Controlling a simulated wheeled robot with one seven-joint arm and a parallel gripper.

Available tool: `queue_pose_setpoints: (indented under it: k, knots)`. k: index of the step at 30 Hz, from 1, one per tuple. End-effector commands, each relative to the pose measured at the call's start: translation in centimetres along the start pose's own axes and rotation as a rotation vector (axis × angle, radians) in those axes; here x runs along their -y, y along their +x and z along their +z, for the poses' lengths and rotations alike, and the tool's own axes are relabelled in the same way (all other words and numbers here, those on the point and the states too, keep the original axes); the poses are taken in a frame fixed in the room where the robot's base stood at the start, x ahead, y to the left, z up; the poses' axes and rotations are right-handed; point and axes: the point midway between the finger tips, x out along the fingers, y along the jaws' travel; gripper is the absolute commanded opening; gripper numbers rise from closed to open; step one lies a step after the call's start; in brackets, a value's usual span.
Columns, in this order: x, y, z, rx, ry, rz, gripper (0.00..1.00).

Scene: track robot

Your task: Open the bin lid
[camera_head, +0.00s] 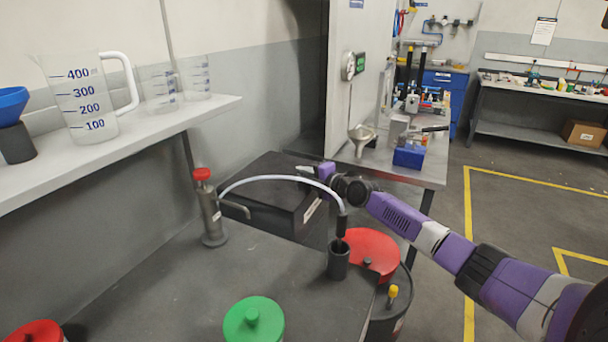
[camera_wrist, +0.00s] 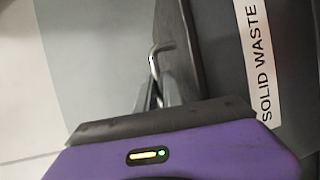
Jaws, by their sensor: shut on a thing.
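The dark bin (camera_head: 306,214) stands behind the grey bench, and its lid (camera_head: 265,180) looks flat and down. In the wrist view the bin's front (camera_wrist: 225,60) carries a white "SOLID WASTE" label (camera_wrist: 258,65). A bent metal handle (camera_wrist: 156,52) sits by the dark lid edge (camera_wrist: 185,45). My gripper (camera_head: 305,168) reaches in from the right at the bin's far right corner. In the wrist view my gripper's fingers (camera_wrist: 158,92) are shut on the handle. The exact contact is partly hidden between the fingers.
The bench (camera_head: 240,275) in front holds a metal pump bottle (camera_head: 212,222), a green-capped container (camera_head: 254,322) and a curved white tube (camera_head: 285,179). A red-lidded drum (camera_head: 372,252) stands to its right. A metal table (camera_head: 385,172) stands behind my arm. Floor at right is open.

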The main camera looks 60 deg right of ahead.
Motion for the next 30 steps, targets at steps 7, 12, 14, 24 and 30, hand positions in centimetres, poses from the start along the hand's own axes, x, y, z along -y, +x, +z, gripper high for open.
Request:
queue_pose_setpoints:
  k: [7,12,14,24,30]
  knots:
    - [0.21,-0.02,-0.01,0.000,0.001,-0.004,0.00]
    - [0.23,-0.02,0.00,0.000,0.001,-0.004,0.00]
    - [0.24,-0.02,0.00,0.000,0.001,-0.004,0.00]
    - [0.21,-0.03,-0.01,-0.001,0.000,-0.006,0.00]
    - [-0.33,-0.04,-0.01,0.000,-0.006,-0.020,0.00]
